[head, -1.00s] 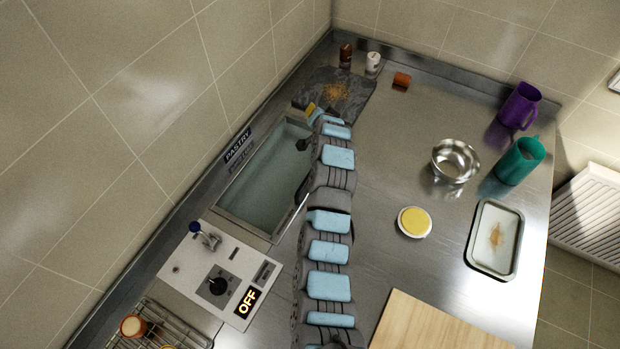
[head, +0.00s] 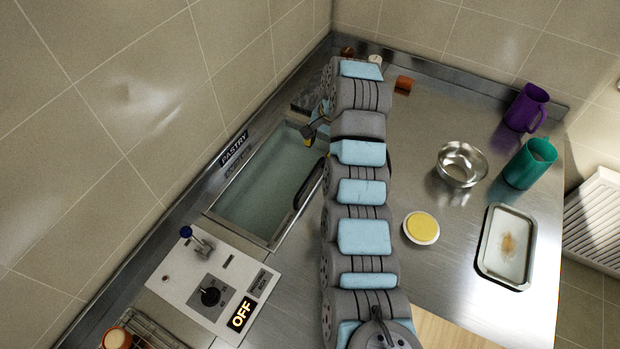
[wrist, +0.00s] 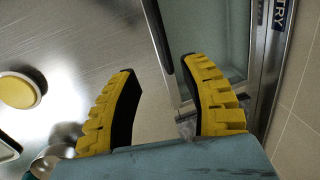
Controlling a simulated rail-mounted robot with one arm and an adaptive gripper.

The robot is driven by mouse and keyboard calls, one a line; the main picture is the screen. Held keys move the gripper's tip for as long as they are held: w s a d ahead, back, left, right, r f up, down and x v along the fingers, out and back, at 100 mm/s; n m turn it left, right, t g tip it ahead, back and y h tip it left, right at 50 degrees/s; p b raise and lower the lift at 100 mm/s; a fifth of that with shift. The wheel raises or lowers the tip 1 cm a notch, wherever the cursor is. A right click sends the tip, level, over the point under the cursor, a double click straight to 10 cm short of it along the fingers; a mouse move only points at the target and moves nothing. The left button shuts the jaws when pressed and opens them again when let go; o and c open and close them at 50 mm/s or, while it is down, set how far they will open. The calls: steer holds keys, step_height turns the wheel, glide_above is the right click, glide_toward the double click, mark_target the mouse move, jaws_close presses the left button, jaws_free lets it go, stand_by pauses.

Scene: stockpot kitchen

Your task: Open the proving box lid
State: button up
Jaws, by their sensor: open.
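The proving box (head: 222,213) is set into the counter along the left wall, below a PASTRY label. Its lid (head: 262,190) is a pale teal pane that looks shut. A dark bar handle (head: 308,185) runs along its right side; in the wrist view the handle (wrist: 158,35) points down towards the gap between my fingertips. My gripper (wrist: 159,66) has yellow ridged fingers, open, with nothing held. In the head view my gripper (head: 312,132) is near the far end of the box, partly hidden by my arm. I cannot tell whether a finger touches the lid.
A control panel (head: 190,275) reading OFF, with a blue-tipped lever, is at the box's near end. A steel bowl (head: 462,164), yellow-topped dish (head: 421,228), tray (head: 490,260), green jug (head: 530,163) and purple jug (head: 526,108) stand to the right.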

mark_target(310, 178)
steer(key=a+f, duration=0.1)
steer(key=f, duration=0.4)
steer(key=w+a+f, duration=0.1)
steer(key=f, duration=0.5)
steer(key=a+f+b, duration=0.1)
steer(key=f, duration=0.4)
steer(key=shift+w+f, duration=0.3)
jaws_close()
